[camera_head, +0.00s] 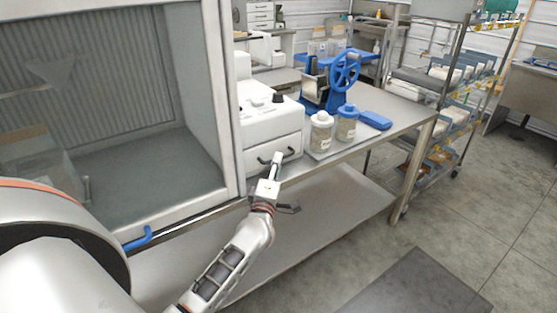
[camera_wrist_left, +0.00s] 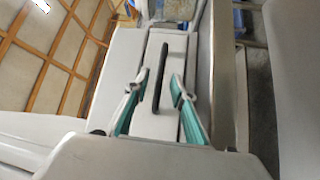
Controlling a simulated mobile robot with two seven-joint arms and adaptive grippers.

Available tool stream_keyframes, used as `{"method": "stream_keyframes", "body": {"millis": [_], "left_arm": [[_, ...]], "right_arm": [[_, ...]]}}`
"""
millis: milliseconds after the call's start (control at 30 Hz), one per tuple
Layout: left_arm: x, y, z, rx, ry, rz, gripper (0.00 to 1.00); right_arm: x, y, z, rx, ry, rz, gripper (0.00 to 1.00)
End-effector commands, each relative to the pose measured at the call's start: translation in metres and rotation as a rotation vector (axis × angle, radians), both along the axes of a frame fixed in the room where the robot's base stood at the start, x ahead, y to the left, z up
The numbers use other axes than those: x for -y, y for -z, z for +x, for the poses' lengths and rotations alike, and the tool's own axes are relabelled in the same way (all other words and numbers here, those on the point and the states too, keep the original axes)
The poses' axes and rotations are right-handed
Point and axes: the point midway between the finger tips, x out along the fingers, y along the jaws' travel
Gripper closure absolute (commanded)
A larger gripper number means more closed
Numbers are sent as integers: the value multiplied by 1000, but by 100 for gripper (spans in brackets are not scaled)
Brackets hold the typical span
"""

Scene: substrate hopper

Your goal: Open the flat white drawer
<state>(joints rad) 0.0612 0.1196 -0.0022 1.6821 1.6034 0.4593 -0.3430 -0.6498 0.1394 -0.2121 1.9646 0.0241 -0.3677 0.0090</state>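The flat white drawer (camera_head: 259,165) is in the front of a white machine on the steel table, and its face looks flush with the machine. Its dark bar handle (camera_head: 264,160) shows in the head view, partly hidden by my left gripper (camera_head: 276,162). In the left wrist view the black handle (camera_wrist_left: 157,70) runs between the two teal fingers of my left gripper (camera_wrist_left: 161,86). The fingers are apart, one on each side of the handle, with gaps visible. I cannot tell how deep the handle sits between them. My right gripper is not in view.
Two lidded jars (camera_head: 321,132) stand right of the machine, near a blue hand-wheel device (camera_head: 345,72). A glass-fronted cabinet (camera_head: 228,100) stands close on the left. The table's front edge (camera_head: 360,146) runs below the drawer. Floor space is open at right.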

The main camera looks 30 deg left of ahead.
Motion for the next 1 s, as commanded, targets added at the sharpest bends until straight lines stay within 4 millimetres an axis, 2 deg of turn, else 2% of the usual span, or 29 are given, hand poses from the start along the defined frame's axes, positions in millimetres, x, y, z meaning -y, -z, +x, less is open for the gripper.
{"method": "stream_keyframes", "body": {"millis": [200,567,600,667,1000], "left_arm": [[-9,-3,22,0,1,2,75],[-11,-4,27,-1,2,2,75],[-10,-4,27,-1,2,2,86],[-10,-4,27,-1,2,2,100],[-7,-4,29,-1,2,1,100]], "right_arm": [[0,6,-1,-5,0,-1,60],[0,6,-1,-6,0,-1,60],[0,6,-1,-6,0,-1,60],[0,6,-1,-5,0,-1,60],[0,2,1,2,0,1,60]]}}
